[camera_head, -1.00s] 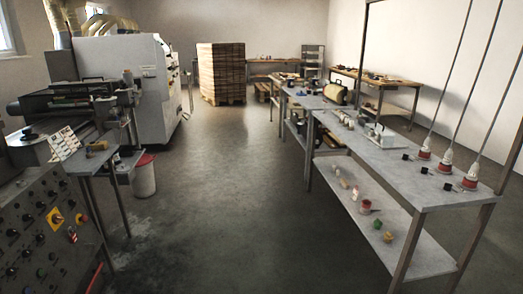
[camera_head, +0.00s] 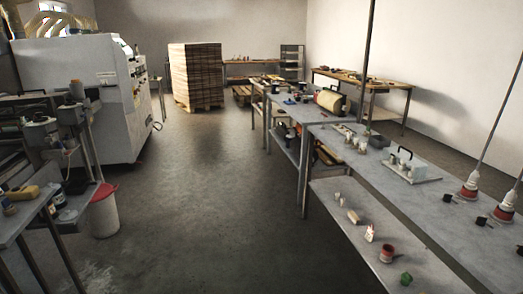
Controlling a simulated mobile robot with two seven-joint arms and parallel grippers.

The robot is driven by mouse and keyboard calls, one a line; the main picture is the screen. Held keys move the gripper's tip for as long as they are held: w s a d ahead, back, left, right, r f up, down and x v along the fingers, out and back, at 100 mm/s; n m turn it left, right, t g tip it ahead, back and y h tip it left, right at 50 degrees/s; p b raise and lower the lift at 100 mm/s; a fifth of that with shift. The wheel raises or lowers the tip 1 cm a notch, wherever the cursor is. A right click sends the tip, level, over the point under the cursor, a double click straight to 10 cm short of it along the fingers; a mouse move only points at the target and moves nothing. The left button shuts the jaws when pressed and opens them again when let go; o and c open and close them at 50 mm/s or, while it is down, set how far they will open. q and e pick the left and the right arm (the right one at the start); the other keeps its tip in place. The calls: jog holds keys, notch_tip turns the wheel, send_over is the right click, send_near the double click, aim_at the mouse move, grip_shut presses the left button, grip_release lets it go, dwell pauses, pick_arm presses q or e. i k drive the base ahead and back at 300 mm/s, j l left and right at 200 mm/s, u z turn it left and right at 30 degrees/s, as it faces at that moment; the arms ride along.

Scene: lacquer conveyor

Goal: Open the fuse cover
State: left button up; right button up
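No part that I can clearly identify as the fuse cover shows. A white plate with a black handle and small white parts (camera_head: 428,177) lies on the grey workbench (camera_head: 345,163) at the right; I cannot tell whether it has to do with fuses. Neither of my grippers is in view.
A wide clear floor aisle (camera_head: 205,200) runs ahead. A white machine (camera_head: 75,90) and a red-lidded bin (camera_head: 104,212) stand left. Stacked boards (camera_head: 195,75) stand at the back. Red-and-white plugs (camera_head: 468,190) hang over the right bench. Its lower shelf (camera_head: 330,205) holds small items.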

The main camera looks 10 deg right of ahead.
aim_at(390, 149)
jog(key=i+z, duration=0.4)
jog(key=i+j+z, duration=0.2)
jog(key=z, duration=0.15)
jog(key=i+j+z, duration=0.25)
jog(key=i+z, duration=0.15)
jog(key=i+j+z, duration=0.15)
jog(key=z, duration=0.25)
jog(key=i+j+z, duration=0.45)
jog(key=z, duration=0.3)
jog(key=k+j, duration=0.05)
